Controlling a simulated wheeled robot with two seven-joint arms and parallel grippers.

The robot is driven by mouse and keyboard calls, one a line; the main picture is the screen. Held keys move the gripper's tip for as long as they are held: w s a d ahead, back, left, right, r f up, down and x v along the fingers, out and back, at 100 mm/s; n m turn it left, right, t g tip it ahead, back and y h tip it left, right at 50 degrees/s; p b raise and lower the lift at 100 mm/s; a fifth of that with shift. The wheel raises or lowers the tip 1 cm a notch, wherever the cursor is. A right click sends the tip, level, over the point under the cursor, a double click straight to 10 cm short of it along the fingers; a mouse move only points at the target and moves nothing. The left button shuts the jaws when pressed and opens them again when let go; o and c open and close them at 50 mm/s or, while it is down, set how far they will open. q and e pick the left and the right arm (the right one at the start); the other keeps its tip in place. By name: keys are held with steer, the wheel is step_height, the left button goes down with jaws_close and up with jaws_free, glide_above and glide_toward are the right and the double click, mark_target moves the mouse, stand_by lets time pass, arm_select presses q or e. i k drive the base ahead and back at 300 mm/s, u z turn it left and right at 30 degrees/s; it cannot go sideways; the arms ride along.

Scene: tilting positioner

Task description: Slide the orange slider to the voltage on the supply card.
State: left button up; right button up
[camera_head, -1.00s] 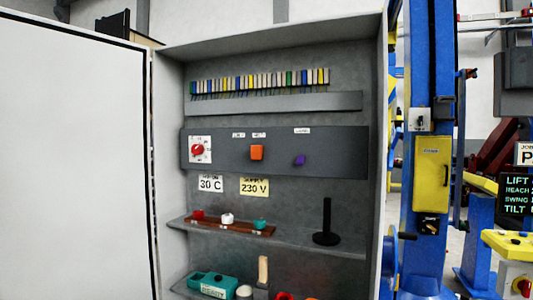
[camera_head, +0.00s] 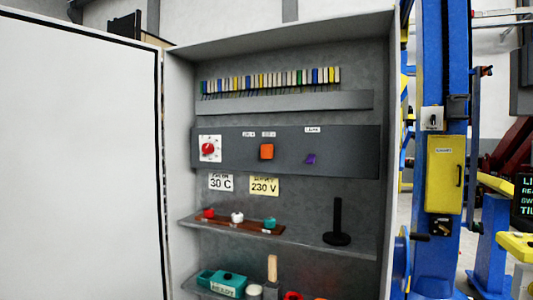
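The orange slider (camera_head: 266,151) sits on the dark panel (camera_head: 345,145) inside the open grey cabinet. Two small white labels stand above it, one to its upper left (camera_head: 248,134) and one just above it (camera_head: 269,134); their print is too small to read surely. The yellow supply card (camera_head: 264,186) below the panel reads 230 V. The slider is nearer under the right label than the left one. Neither of my grippers is in view.
A red knob (camera_head: 208,149) on a white dial and a purple switch (camera_head: 310,158) share the panel. A shelf below holds a brown rack (camera_head: 250,225) and a black post (camera_head: 337,222). The open cabinet door (camera_head: 80,160) fills the left.

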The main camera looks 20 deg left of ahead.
mark_target(266, 150)
steer(key=u, duration=1.3)
steer(key=i, duration=0.65)
steer(key=z, duration=1.95)
